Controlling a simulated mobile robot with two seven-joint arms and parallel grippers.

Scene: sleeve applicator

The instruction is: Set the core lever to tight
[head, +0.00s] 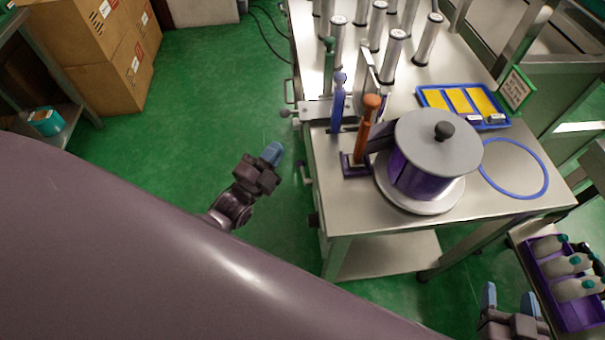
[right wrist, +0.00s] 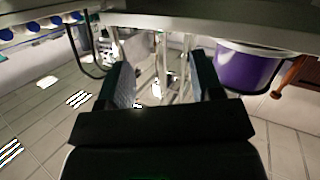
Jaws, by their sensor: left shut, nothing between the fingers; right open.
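Three upright levers stand at the left side of the steel table: one with an orange handle (head: 368,118) on a dark purple base, one blue (head: 338,100) and one green (head: 329,62). I cannot tell by any label which is the core lever. The orange one leans slightly and stands beside a purple drum with a grey lid (head: 430,140). My left gripper (head: 272,153) is shut and empty, off the table's left edge, apart from the levers. My right gripper (head: 510,296) is open and empty at the lower right; its fingers also show in the right wrist view (right wrist: 164,80).
Several metal cylinders (head: 395,47) stand at the back of the table. A blue tray (head: 432,101) with yellow pieces and a blue ring (head: 545,180) lie to the right. A purple crate (head: 575,315) of bottles is at lower right. Green floor (head: 200,115) is open left of the table.

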